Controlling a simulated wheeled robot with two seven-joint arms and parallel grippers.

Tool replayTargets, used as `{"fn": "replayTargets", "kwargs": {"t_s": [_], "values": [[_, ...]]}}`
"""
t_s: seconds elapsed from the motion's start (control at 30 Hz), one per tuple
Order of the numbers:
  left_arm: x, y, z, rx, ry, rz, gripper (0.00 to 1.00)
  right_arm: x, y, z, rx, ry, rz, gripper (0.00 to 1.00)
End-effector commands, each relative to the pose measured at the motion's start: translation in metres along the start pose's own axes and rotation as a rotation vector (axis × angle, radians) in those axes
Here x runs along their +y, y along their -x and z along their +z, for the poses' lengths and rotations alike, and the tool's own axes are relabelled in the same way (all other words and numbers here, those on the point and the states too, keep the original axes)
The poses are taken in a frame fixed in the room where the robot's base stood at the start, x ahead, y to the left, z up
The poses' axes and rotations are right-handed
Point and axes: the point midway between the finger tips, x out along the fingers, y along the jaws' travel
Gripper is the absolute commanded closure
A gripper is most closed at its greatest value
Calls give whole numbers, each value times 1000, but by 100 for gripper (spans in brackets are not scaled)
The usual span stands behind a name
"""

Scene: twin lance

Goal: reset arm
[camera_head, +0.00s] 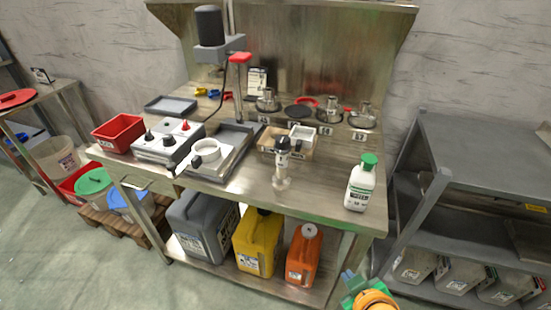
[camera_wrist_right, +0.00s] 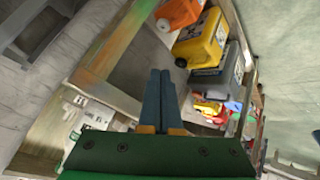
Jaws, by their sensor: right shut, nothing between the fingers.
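My right gripper (camera_head: 349,277) is low at the bottom of the head view, in front of the workbench's right front leg, with blue fingers and a green body. In the right wrist view its two blue fingers (camera_wrist_right: 160,78) lie side by side, shut and empty. The steel workbench (camera_head: 330,190) stands ahead, and its lower shelf shows behind the fingers in the wrist view. My left gripper is in neither view.
Grey (camera_head: 203,225), yellow (camera_head: 258,242) and orange (camera_head: 303,253) jugs stand on the bench's lower shelf. A white bottle with a green cap (camera_head: 361,185) stands near the bench's right edge. A grey rack (camera_head: 480,165) is at right. Floor at front left is clear.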

Motion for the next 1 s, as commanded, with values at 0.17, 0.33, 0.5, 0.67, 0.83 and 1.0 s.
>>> {"fn": "replayTargets", "kwargs": {"t_s": [0.17,0.33,0.5,0.67,0.83,1.0], "values": [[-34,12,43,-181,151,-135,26,-41,25,83,-305,-261,-146,100],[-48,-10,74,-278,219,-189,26,-67,16,127,-456,-357,-196,100],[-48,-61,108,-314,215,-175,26,-91,-27,165,-491,-346,-210,100],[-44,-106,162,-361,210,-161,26,-121,-59,220,-534,-333,-226,100],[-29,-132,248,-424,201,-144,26,-158,-65,303,-593,-313,-247,100],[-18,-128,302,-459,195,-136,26,-176,-48,353,-625,-300,-258,100]]}}
